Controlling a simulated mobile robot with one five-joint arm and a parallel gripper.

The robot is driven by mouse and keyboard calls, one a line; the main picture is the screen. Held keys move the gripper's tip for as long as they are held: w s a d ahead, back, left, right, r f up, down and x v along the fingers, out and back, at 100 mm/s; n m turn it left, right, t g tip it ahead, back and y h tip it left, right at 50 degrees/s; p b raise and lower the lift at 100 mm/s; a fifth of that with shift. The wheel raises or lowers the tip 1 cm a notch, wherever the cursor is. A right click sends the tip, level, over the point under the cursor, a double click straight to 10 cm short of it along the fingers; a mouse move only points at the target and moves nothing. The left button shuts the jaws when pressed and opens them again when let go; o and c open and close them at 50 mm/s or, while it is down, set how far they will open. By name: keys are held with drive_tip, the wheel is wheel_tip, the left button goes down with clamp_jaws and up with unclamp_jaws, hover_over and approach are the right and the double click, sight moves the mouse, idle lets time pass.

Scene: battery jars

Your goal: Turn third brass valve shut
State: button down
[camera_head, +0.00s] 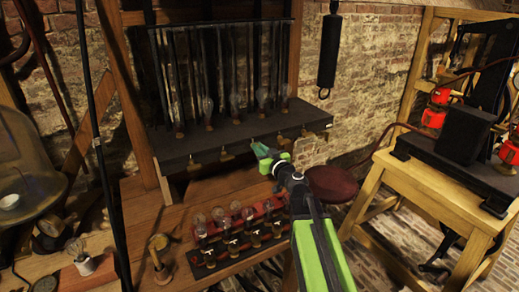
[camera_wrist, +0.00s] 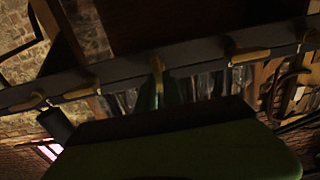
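A row of brass valves runs along the front edge of a black shelf (camera_head: 240,134). In the wrist view the third, middle valve (camera_wrist: 157,65) has its handle across the shelf edge, while its neighbours, one on the left (camera_wrist: 82,90) and one on the right (camera_wrist: 250,53), lie more along it. My gripper (camera_head: 263,151), green with a teal tip, is at the shelf's front edge in the head view and covers the third valve there. In the wrist view my gripper's dim fingers (camera_wrist: 165,90) are right at the third valve's handle. Whether they grip it is too dark to tell.
Glass tubes stand on the shelf. Below, a red and black rack of bulbs (camera_head: 240,232) stands on the wooden bench. A black cylinder (camera_head: 330,50) hangs right of the shelf. A wooden table (camera_head: 430,185) with red lamps is at right, and a glass dome (camera_head: 28,165) at left.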

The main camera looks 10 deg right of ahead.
drive_tip(key=shift+d, duration=0.15)
drive_tip(key=shift+m, duration=0.4)
drive_tip(key=m, duration=0.5)
drive_tip(key=f+m+b, duration=0.1)
drive_tip(key=m, duration=0.5)
drive_tip(key=d+m, duration=0.1)
drive_tip(key=m, duration=0.5)
drive_tip(key=shift+w+f, duration=0.15)
drive_tip(key=shift+w, duration=0.1)
idle(0.5)
drive_tip(key=c, duration=1.5)
unclamp_jaws()
